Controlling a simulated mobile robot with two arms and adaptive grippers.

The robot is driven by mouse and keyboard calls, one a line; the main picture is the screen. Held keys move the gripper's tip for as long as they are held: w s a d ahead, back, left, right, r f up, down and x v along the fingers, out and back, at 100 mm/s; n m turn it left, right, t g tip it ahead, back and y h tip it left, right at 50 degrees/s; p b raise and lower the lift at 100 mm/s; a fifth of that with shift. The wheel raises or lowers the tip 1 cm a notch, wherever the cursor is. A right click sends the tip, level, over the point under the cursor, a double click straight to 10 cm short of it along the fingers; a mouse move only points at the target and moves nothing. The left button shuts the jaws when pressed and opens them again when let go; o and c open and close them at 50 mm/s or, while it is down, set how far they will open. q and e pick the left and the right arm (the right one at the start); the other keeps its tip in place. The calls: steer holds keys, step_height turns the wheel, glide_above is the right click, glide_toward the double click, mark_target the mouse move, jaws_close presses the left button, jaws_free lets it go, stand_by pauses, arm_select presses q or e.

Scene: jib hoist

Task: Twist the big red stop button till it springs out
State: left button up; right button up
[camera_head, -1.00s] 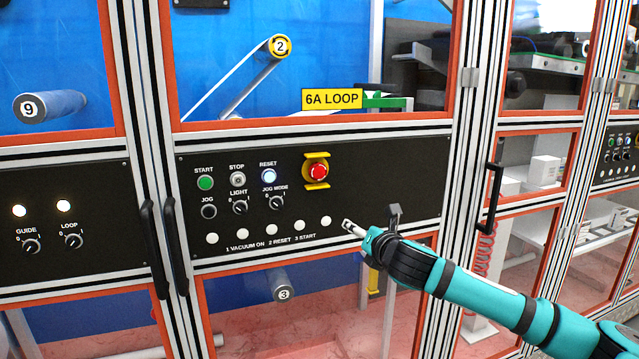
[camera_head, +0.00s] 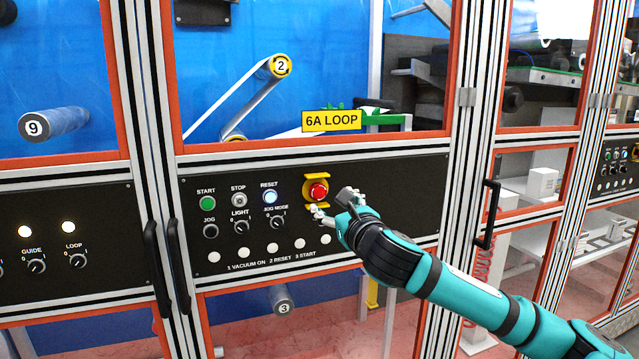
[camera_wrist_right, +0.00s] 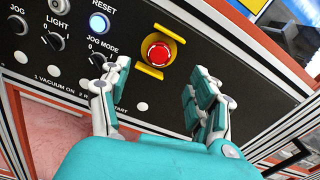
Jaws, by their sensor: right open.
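The red stop button (camera_head: 318,191) sits in a yellow guard on the black control panel. It also shows in the right wrist view (camera_wrist_right: 158,55), ahead of the fingers and uncovered. The yellow guard (camera_wrist_right: 167,42) has a bar above and a bar below the button. My right gripper (camera_head: 338,203) is just below and right of the button in the head view. In the right wrist view the right gripper (camera_wrist_right: 155,92) is open and empty, its fingers spread to either side below the button. I see no contact with the button. My left gripper is not in view.
The lit RESET button (camera_head: 270,197), JOG MODE knob (camera_head: 277,223) and green START button (camera_head: 208,204) are left of the stop button. A row of white round caps (camera_head: 272,247) runs below.

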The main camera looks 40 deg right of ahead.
mark_target(319, 192)
steer(key=p+x, duration=0.2)
steer(key=x, duration=0.7)
steer(key=shift+w+f, duration=0.1)
steer(key=shift+w, duration=0.15)
steer(key=shift+c, duration=0.5)
